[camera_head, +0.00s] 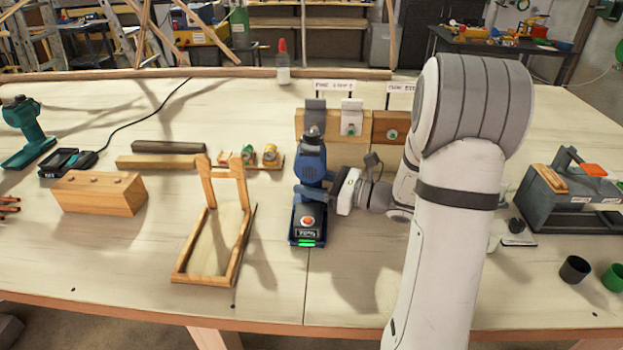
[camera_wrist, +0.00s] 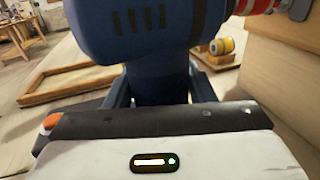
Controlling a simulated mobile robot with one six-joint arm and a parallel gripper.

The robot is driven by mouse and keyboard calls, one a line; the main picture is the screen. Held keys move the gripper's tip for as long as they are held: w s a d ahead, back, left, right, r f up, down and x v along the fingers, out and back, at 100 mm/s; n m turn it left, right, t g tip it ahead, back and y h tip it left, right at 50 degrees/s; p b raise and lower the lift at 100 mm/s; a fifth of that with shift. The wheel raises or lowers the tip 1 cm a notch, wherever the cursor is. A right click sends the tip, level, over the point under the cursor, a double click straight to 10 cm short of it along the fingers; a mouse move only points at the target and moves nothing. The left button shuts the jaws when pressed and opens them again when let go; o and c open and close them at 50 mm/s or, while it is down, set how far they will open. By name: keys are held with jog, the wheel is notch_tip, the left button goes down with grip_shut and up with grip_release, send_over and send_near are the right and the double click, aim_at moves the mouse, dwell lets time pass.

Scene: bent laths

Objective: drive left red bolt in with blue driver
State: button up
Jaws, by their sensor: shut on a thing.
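My gripper (camera_head: 322,190) is shut on the grip of the blue driver (camera_head: 309,162), reaching it from the right. The driver stands over the table with its dark chuck towards the back, in front of a pale wooden board (camera_head: 334,127). Its battery foot with a red button and a green light is nearest the camera. In the wrist view the driver's blue body (camera_wrist: 150,30) fills the top middle, between my fingers. A grey bracket (camera_head: 315,112) and a white bracket (camera_head: 351,117) are on the pale board. I cannot make out any red bolt; the chuck hides part of the board.
A wooden frame (camera_head: 179,273) with an upright end stands left of the driver. A darker board (camera_head: 390,127) adjoins the pale one. A grey toolbox (camera_head: 560,212) and two cups (camera_head: 575,269) are at right. The front middle is clear.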

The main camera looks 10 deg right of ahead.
jog(key=shift+r, duration=0.2)
jog(key=shift+r+p, duration=1.75)
jog(key=shift+r, duration=0.2)
